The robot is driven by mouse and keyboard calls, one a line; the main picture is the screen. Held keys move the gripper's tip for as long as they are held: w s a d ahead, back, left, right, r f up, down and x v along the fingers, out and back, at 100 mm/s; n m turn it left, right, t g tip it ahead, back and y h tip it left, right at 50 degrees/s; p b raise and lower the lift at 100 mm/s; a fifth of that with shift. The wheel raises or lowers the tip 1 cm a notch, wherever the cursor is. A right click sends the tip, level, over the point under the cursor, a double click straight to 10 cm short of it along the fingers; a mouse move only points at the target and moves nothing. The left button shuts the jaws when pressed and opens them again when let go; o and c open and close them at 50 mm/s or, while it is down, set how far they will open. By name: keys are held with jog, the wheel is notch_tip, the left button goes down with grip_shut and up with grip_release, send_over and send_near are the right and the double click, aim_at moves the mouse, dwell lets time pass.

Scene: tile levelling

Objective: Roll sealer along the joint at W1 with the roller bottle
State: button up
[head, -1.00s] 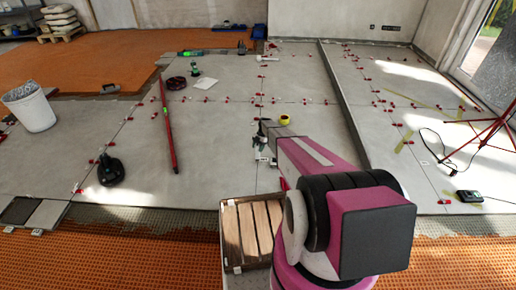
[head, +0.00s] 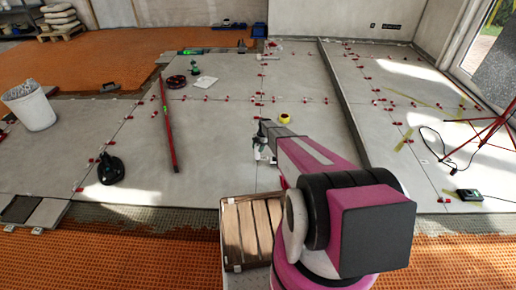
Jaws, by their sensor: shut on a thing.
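My gripper (head: 262,146) is at the end of my magenta and grey arm, low over the grey tiles near the middle of the floor. It is shut on a small white thing (head: 262,155), which looks like the roller bottle. The bottle is partly hidden by the fingers and too small to make out its roller end. It is close to a tile joint (head: 259,115) that runs away from me, lined with red clips. I cannot tell whether the roller touches the floor. No W1 lettering is readable.
A yellow tape roll (head: 285,118) lies just beyond my gripper. A long red level (head: 168,125) lies to the left, with a black suction lifter (head: 110,170) and white bucket (head: 30,107) farther left. A crate (head: 228,235) stands by my base. A red tripod (head: 490,125) is at right.

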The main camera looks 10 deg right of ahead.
jog(key=shift+s+f, duration=0.1)
jog(key=shift+s, duration=0.4)
jog(key=shift+s+a, duration=0.25)
jog(key=shift+s, duration=0.7)
jog(key=shift+s+a+r, duration=0.2)
jog(key=shift+s, duration=0.7)
